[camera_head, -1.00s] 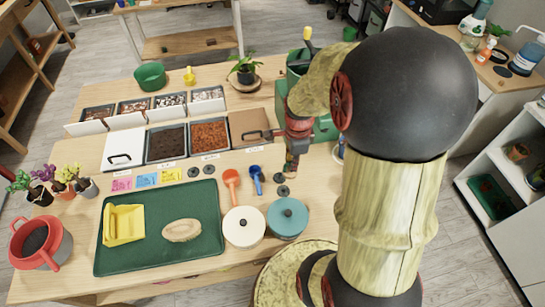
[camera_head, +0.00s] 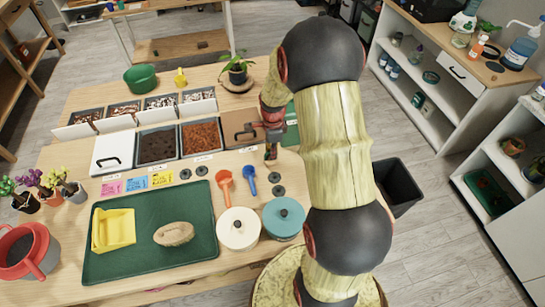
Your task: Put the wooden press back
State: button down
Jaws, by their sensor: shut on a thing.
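My gripper (camera_head: 271,149) points down over the table, close to the right edge of the brown-lidded bin (camera_head: 236,130). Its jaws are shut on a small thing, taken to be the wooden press. The fingers and my wrist hide most of it, so its shape and its gap to the table cannot be told. Below and in front of the gripper lie two dark discs (camera_head: 275,177) on the bare table, beside a blue scoop (camera_head: 249,180) and an orange scoop (camera_head: 225,183).
A green tray (camera_head: 150,260) holds a yellow scoop-like box (camera_head: 113,229) and a tan oval piece (camera_head: 174,233). Lidded white (camera_head: 239,228) and teal (camera_head: 284,217) pots stand right of it. A black bin (camera_head: 398,187) stands on the floor at right.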

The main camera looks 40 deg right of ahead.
jog(key=shift+f, duration=0.95)
jog(key=shift+s, duration=0.1)
jog(key=shift+f, duration=0.2)
jog(key=c, duration=2)
grip_release()
jog(key=shift+o, duration=0.2)
jog(key=shift+r, duration=0.2)
